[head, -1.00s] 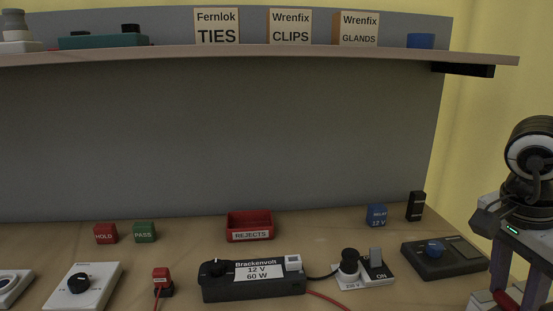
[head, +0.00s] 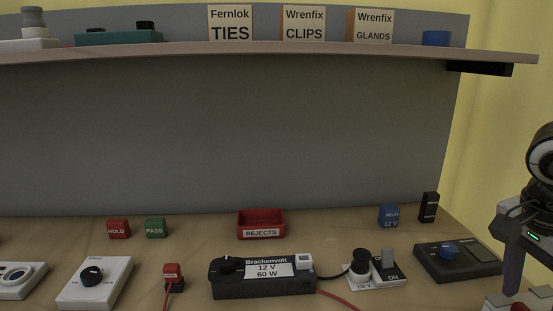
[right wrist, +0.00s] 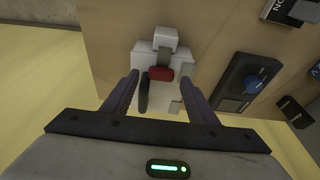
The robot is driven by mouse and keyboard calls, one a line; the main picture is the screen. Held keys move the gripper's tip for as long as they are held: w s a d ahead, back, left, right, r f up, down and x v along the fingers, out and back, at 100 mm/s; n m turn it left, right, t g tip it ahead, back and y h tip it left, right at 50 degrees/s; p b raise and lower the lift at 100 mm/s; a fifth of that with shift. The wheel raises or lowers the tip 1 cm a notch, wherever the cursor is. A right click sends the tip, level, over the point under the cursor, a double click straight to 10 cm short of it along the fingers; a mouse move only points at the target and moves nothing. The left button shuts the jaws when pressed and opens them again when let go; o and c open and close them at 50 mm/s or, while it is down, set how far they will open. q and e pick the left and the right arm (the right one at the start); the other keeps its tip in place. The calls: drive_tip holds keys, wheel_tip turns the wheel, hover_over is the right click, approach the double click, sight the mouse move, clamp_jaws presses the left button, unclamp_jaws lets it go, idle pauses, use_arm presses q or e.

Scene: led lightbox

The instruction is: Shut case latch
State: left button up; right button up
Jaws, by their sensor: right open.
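In the right wrist view a pale grey and white case (right wrist: 150,48) stands at the table edge, with a red piece (right wrist: 160,73) and a dark grey bar beside it. Which of these is the latch I cannot tell for sure. My right gripper (right wrist: 162,80) is open, its two purple fingers on either side of the red piece with gaps, holding nothing. In the head view a bit of the case (head: 494,304) shows at the bottom right corner, below my right gripper, mostly cut off. My left gripper is not in view.
A black control box with a blue knob (head: 449,247) lies left of my right gripper. A white socket block (head: 391,274), the Brackenvolt supply (head: 232,287) and a red REJECTS tray (head: 261,219) stand further left. A shelf (head: 280,48) runs above.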

drive_tip(key=shift+p+v, duration=1.1)
drive_tip(key=shift+v, duration=0.95)
drive_tip(key=p+v, duration=0.2)
drive_tip(key=v, duration=0.2)
